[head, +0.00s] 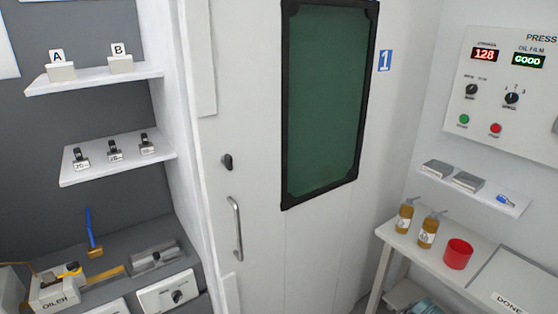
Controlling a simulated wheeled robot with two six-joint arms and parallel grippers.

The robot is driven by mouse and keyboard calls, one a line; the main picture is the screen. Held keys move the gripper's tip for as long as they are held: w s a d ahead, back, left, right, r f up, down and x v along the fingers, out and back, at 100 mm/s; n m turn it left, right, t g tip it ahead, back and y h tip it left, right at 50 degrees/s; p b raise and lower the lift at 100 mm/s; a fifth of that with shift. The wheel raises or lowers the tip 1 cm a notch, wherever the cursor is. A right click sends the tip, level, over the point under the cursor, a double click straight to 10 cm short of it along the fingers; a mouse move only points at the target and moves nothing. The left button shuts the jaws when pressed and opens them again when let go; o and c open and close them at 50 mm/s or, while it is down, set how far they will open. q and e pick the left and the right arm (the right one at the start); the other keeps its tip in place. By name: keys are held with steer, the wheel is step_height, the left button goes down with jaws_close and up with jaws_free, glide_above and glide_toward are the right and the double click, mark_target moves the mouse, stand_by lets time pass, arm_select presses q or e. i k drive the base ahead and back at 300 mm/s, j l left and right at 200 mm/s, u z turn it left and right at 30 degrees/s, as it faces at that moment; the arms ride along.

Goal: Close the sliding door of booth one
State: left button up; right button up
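The white sliding door (260,240) fills the middle of the head view. It has a dark green window (330,95) in a black frame, an upright metal handle (236,228) and a small dark latch (227,162) near its left edge. A blue sign with the number 1 (385,61) is right of the window. I cannot tell from this view whether the door is fully shut. Neither of my grippers is in view, and nothing touches the handle.
On the left, shelves (105,77) stand above a bench with an oiler (55,296). On the right, a press panel (505,90) hangs above a small shelf and a table (405,243) with two amber bottles and a red cup (458,254).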

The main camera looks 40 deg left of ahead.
mark_target(274, 250)
steer(key=u, duration=1.1)
